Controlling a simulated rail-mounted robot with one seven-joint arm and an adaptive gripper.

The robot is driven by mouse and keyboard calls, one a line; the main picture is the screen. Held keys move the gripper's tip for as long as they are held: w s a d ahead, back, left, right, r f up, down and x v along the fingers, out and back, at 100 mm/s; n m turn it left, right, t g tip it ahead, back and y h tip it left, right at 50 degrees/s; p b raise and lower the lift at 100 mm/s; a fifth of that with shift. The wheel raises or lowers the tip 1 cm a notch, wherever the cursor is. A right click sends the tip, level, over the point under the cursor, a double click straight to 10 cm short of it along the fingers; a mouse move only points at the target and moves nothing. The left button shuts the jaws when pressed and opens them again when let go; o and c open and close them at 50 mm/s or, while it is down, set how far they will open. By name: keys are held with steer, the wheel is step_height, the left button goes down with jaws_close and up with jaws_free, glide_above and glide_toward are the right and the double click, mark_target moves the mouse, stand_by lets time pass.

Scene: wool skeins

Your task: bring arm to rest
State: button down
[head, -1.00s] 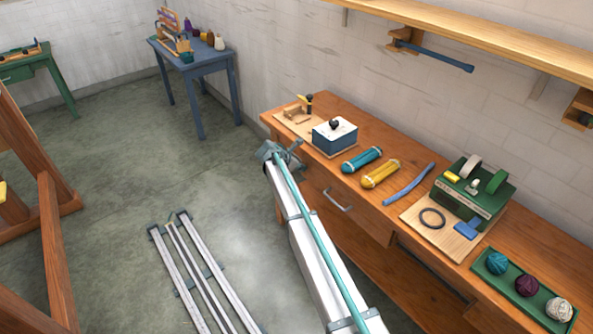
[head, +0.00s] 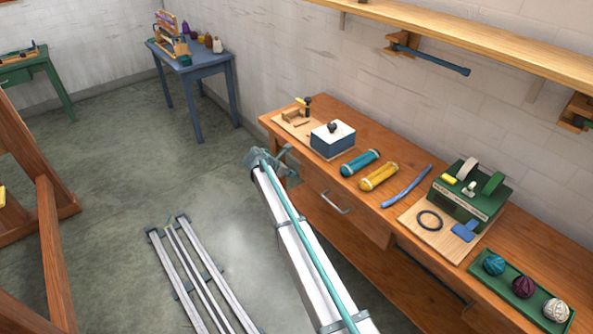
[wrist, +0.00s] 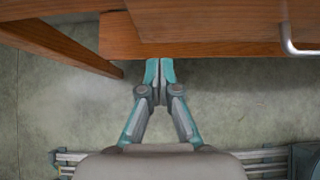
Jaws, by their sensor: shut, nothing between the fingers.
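My gripper shows in the wrist view (wrist: 160,68), with its teal-tipped fingers together and nothing between them. In that view the fingertips point toward the lower front edge of the wooden bench; I cannot tell whether they touch it. In the head view, my arm lies in front of the bench (head: 335,235), and its far end is at the bench's left part, near the drawer front. The fingertips are hard to make out in the head view.
A drawer handle (head: 335,203) sticks out.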

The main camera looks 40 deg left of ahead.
steer(key=s+r+m+g+b, duration=0.15)
steer(key=s+r+m, duration=0.3)
steer(key=s, duration=0.55)
steer(key=s+d+f+m+g, duration=0.25)
steer(key=d+f+m, duration=0.45)
steer(key=d, duration=0.8)
steer(key=s+d+f+m+g+h, duration=0.1)
steer(key=s+d+f+m+g, duration=0.2)
steer(key=d+f, duration=0.95)
steer(key=s+d+f+m+g, duration=0.15)
steer(key=d+f+m, duration=0.45)
steer(key=d, duration=1.2)
steer(key=s+d+f+m+g, duration=0.25)
steer(key=s+d, duration=0.35)
steer(key=d, duration=0.3)
steer(key=s+d+f+m+g, duration=0.1)
steer(key=s+d+m, duration=0.3)
steer(key=s+d, duration=0.45)
steer(key=s+d+f+m+g+y, duration=0.1)
steer(key=s+d+m+g+y, duration=0.2)
steer(key=s+d, duration=1.3)
steer(key=m, duration=0.3)
steer(key=shift+s+f+g, duration=0.2)
steer(key=shift+g, duration=0.1)
steer(key=shift+m, duration=0.3)
